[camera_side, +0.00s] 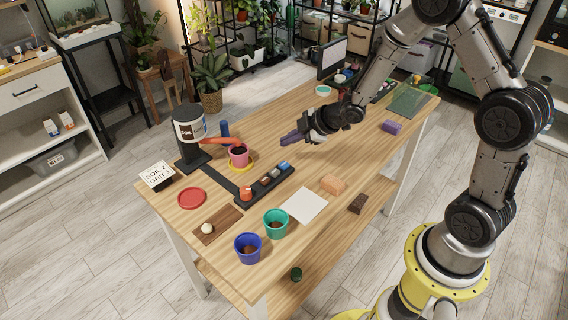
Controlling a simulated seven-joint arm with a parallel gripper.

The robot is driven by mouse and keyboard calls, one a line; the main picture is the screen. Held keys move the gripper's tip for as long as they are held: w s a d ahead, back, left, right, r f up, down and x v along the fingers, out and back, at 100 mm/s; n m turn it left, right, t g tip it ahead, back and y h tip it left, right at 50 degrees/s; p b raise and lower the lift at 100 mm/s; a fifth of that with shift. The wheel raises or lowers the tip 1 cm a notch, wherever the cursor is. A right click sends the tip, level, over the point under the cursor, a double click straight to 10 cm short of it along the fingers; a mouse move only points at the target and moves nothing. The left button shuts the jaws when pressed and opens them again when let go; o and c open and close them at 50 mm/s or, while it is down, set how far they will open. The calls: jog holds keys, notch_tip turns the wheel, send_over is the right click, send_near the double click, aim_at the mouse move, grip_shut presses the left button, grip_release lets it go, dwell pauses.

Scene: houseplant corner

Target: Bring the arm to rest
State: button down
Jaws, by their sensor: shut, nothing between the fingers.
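My gripper (292,138) is above the middle of the wooden table (345,165), pointing left. Its fingers are together with nothing between them. My arm reaches in from the right, bent at the elbow. The gripper is to the right of a pink pot (238,156) and looks clear of it. The pink pot stands on a yellow saucer (249,168) below an orange spout.
A soil dispenser (190,128) stands at the left. A black rack (270,184), a teal pot (276,223), a blue pot (247,247), a red saucer (192,198), white paper (304,205), an orange block (333,184) and a purple block (391,127) are on the table.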

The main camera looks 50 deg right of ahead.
jog(key=shift+w+a+r, duration=0.1)
jog(key=shift+a+r, duration=0.1)
jog(key=shift+r, duration=0.1)
notch_tip(320, 180, up, 12)
jog(key=w+a+t, duration=0.1)
jog(key=a+t, duration=0.1)
jog(key=s+r+m+t+h, duration=0.25)
jog(key=s+r, duration=0.45)
jog(key=r, duration=0.4)
jog(key=s+r+m+g, duration=0.25)
jog(key=s+m, duration=0.25)
jog(key=s, duration=0.7)
jog(key=s+f+m+g, duration=0.2)
jog(key=s+f, duration=0.1)
jog(key=s, duration=0.3)
jog(key=s+a+f+m+g, duration=0.1)
jog(key=s+f+m+g, duration=0.1)
jog(key=s, duration=0.4)
notch_tip(320, 180, down, 2)
jog(key=shift+a+f+g, duration=0.25)
jog(key=shift+a+g, duration=0.05)
jog(key=shift+g, duration=0.4)
jog(key=c, duration=1.5)
grip_release()
jog(key=shift+y, duration=0.25)
jog(key=shift+c, duration=0.2)
